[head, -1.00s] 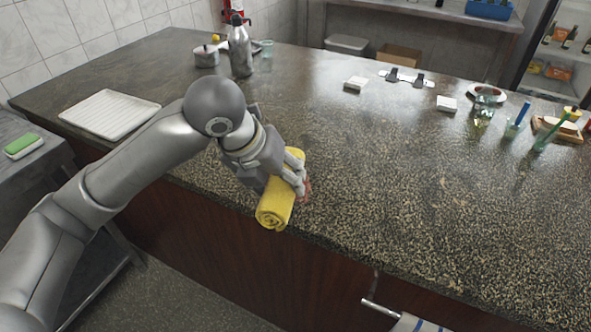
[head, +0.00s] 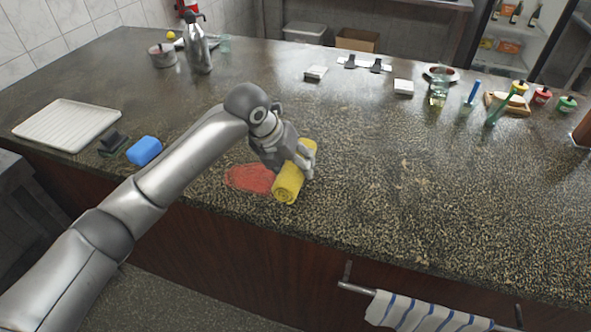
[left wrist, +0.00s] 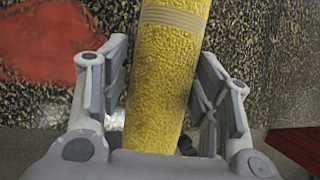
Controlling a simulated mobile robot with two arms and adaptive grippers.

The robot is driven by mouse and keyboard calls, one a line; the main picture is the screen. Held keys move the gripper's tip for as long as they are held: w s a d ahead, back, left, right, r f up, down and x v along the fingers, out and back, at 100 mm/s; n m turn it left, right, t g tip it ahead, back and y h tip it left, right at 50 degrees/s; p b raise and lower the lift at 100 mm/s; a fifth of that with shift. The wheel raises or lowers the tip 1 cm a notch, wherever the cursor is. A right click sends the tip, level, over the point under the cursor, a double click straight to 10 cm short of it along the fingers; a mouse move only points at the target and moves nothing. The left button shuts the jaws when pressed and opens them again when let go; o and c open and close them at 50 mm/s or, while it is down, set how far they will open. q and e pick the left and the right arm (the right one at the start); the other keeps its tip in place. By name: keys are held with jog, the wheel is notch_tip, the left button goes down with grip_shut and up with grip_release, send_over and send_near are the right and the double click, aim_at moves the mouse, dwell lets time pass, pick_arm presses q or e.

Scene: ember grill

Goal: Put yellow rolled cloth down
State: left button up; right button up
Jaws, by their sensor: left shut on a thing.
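The yellow rolled cloth (head: 290,183) is at the counter's front part in the head view, just right of a red patch. My left gripper (head: 305,165) is shut on it, with fingers on both sides of the roll. In the left wrist view the yellow rolled cloth (left wrist: 165,75) runs between the two fingers of my left gripper (left wrist: 163,85). The cloth is on or just above the counter; I cannot tell if it touches. My right gripper is not in view.
A red patch (head: 250,178) lies on the dark speckled counter (head: 400,200). A blue sponge (head: 145,150) and a white tray (head: 66,125) are at the left. A striped towel (head: 420,314) hangs on the front rail. The counter right of the cloth is clear.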

aim_at(287, 163)
pick_arm(q)
jog(key=shift+w+d+f, duration=0.45)
jog(key=shift+w+f, duration=0.05)
jog(key=shift+f, duration=0.25)
notch_tip(287, 163, down, 2)
jog(key=shift+f+p, duration=0.1)
jog(key=shift+p, duration=0.65)
jog(key=shift+f, duration=0.4)
jog(key=o, duration=1)
jog(key=b+v, duration=0.1)
jog(key=v, duration=1.1)
jog(key=shift+s+a+b, duration=0.1)
jog(key=shift+b, duration=0.25)
